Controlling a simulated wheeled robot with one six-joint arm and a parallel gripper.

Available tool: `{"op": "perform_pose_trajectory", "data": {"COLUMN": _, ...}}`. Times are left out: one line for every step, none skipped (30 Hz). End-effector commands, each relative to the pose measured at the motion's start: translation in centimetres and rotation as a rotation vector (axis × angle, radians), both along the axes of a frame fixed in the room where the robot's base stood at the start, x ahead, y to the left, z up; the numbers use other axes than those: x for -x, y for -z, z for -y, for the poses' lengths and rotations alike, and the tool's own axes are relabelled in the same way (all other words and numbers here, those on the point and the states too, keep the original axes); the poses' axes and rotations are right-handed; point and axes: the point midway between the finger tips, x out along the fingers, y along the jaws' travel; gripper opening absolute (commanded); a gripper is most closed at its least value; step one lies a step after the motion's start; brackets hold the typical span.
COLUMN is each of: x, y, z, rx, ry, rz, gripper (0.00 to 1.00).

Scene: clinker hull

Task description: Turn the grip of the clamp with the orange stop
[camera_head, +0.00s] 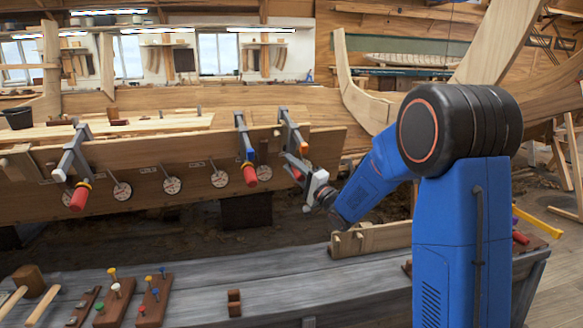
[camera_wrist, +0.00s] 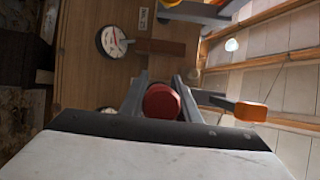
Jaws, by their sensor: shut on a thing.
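The clamp with the orange stop (camera_head: 290,130) is the rightmost of three clamps on the upper edge of the hull plank. Its orange stop (camera_head: 304,148) also shows at the right in the wrist view (camera_wrist: 250,111). My gripper (camera_head: 300,170) reaches it from the lower right. In the wrist view, the two fingers (camera_wrist: 161,88) stand on either side of the round red grip (camera_wrist: 162,101) and are shut on it. The grip's end faces the wrist camera. The fingers partly hide the grip in the head view.
Round dials (camera_head: 172,186) line the plank below. A grey bench (camera_head: 200,290) in front carries peg blocks (camera_head: 115,300).

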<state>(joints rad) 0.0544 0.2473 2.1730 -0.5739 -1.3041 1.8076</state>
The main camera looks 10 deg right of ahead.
Motion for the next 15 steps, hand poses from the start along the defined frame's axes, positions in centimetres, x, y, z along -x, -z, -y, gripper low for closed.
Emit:
{"op": "perform_pose_trajectory", "data": {"x": 0.06, "y": 0.29, "z": -0.02, "rx": 0.001, "ry": -0.001, "rz": -0.005, "gripper": 0.07}}
{"op": "perform_pose_trajectory", "data": {"x": 0.06, "y": 0.29, "z": -0.02, "rx": 0.001, "ry": -0.001, "rz": -0.005, "gripper": 0.07}}
{"op": "perform_pose_trajectory", "data": {"x": 0.06, "y": 0.29, "z": -0.02, "rx": 0.001, "ry": -0.001, "rz": -0.005, "gripper": 0.07}}
{"op": "perform_pose_trajectory", "data": {"x": 0.06, "y": 0.29, "z": -0.02, "rx": 0.001, "ry": -0.001, "rz": -0.005, "gripper": 0.07}}
{"op": "perform_pose_trajectory", "data": {"x": 0.06, "y": 0.29, "z": -0.02, "rx": 0.001, "ry": -0.001, "rz": -0.005, "gripper": 0.07}}
{"op": "perform_pose_trajectory", "data": {"x": 0.06, "y": 0.29, "z": -0.02, "rx": 0.002, "ry": -0.001, "rz": -0.005, "gripper": 0.31}}
{"op": "perform_pose_trajectory", "data": {"x": 0.06, "y": 0.29, "z": -0.02, "rx": 0.002, "ry": -0.001, "rz": -0.005, "gripper": 0.39}}
{"op": "perform_pose_trajectory", "data": {"x": 0.07, "y": 0.28, "z": -0.02, "rx": 0.002, "ry": -0.001, "rz": -0.005, "gripper": 0.46}}
{"op": "perform_pose_trajectory", "data": {"x": 0.06, "y": 0.25, "z": -0.02, "rx": 0.001, "ry": 0.0, "rz": -0.004, "gripper": 0.48}}
{"op": "perform_pose_trajectory", "data": {"x": 0.05, "y": 0.22, "z": -0.02, "rx": 0.001, "ry": 0.0, "rz": -0.004, "gripper": 0.48}}
{"op": "perform_pose_trajectory", "data": {"x": 0.04, "y": 0.21, "z": -0.01, "rx": 0.001, "ry": 0.0, "rz": -0.004, "gripper": 0.48}}
{"op": "perform_pose_trajectory", "data": {"x": 0.05, "y": 0.18, "z": -0.02, "rx": 0.001, "ry": 0.0, "rz": -0.003, "gripper": 0.48}}
{"op": "perform_pose_trajectory", "data": {"x": 0.04, "y": 0.16, "z": -0.01, "rx": 0.001, "ry": 0.0, "rz": -0.003, "gripper": 0.48}}
{"op": "perform_pose_trajectory", "data": {"x": 0.04, "y": 0.14, "z": -0.01, "rx": 0.001, "ry": 0.0, "rz": -0.003, "gripper": 0.48}}
{"op": "perform_pose_trajectory", "data": {"x": 0.03, "y": 0.13, "z": -0.01, "rx": 0.001, "ry": 0.0, "rz": -0.002, "gripper": 0.48}}
